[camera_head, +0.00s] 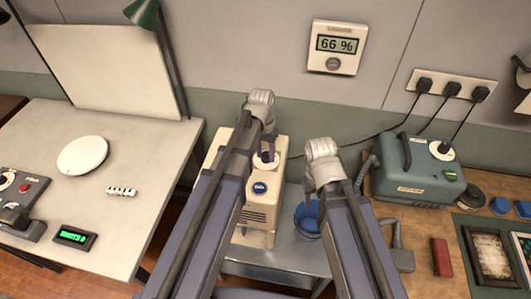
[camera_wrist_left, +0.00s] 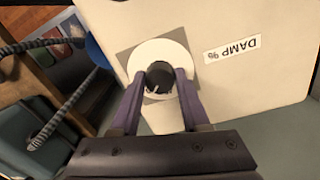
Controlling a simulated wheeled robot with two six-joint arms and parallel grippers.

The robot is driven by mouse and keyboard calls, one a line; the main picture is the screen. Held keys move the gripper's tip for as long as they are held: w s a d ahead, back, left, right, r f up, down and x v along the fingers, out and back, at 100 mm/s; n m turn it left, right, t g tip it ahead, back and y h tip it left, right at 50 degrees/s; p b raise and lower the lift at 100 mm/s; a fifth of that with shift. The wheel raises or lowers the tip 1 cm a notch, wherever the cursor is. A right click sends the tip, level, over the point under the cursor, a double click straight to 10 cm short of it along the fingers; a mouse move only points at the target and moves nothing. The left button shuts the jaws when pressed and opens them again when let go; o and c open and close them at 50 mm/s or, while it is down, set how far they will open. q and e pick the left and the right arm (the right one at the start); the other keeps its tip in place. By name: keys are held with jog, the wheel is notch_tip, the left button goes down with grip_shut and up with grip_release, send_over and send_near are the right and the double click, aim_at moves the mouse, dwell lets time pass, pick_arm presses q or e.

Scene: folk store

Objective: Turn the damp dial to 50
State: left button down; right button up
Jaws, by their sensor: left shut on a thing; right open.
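The damp dial is a black knob (camera_wrist_left: 160,80) on a round white plate (camera_wrist_left: 145,56), on the cream machine's top next to a "DAMP %" label (camera_wrist_left: 232,47), upside down in the left wrist view. My left gripper (camera_wrist_left: 162,84) is shut on the knob, one finger on each side. A pale pointer line shows on the knob; its reading is too small to tell. In the head view my left gripper (camera_head: 265,158) is over the cream machine (camera_head: 258,212). The wall display (camera_head: 337,46) reads 66 %.
A blue bucket (camera_head: 308,218) stands right of the cream machine. A teal machine (camera_head: 412,170) with a dial and cables sits on the wooden bench at the right. A white table (camera_head: 70,210) with a plate (camera_head: 83,155) stands at the left.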

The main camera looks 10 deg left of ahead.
aim_at(265, 155)
pick_arm(q)
jog(key=shift+c, duration=1.9)
grip_release()
jog(key=shift+r, duration=0.15)
notch_tip(265, 155, up, 8)
jog(key=p, duration=0.8)
jog(key=shift+a+f, duration=0.15)
jog(key=shift+f, duration=0.05)
jog(key=shift+f, duration=0.1)
jog(key=shift+m+y, duration=0.3)
jog(key=shift+y, duration=0.6)
jog(key=s+d+f+b, duration=0.1)
jog(key=s+d, duration=0.1)
jog(key=s, duration=0.3)
jog(key=s+d+f+b, duration=0.2)
jog(key=s, duration=0.3)
jog(key=s+d+f+b, duration=0.1)
jog(key=s+d+b, duration=0.1)
jog(key=s, duration=0.3)
jog(key=shift+s+d+f, duration=0.1)
jog(key=shift+f, duration=0.1)
jog(key=shift+s, duration=0.25)
jog(key=shift+d, duration=0.1)
